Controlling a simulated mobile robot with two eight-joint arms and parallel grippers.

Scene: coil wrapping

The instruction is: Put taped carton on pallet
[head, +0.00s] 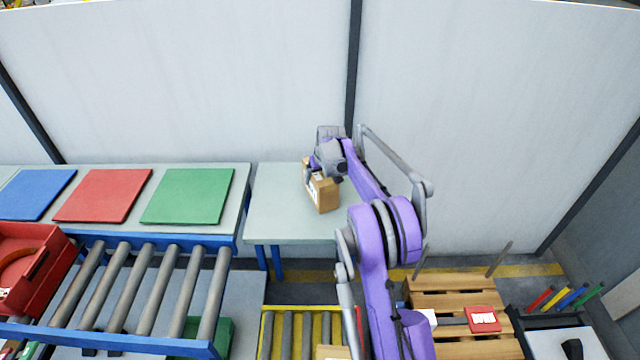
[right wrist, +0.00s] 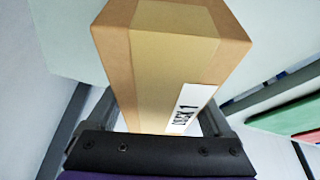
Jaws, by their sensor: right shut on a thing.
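The taped carton (head: 323,193) is a brown box with a white label, seen at the pale table in the middle of the head view. My right gripper (head: 318,172) is shut on it, with the purple arm reaching in from the lower right. In the right wrist view the carton (right wrist: 158,65) fills the middle, with a paler tape band and a printed label. I cannot tell whether its base touches the table. The wooden pallet (head: 452,301) is at the lower right, partly hidden by my arm. My left gripper is not in view.
The pale table (head: 275,205) is otherwise bare. Blue, red and green mats (head: 188,196) lie to the left, behind a roller conveyor (head: 140,290) with a red crate (head: 28,265). A red-and-white item (head: 483,319) and a white item lie on the pallet. A yellow-framed roller (head: 300,330) stands at the front.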

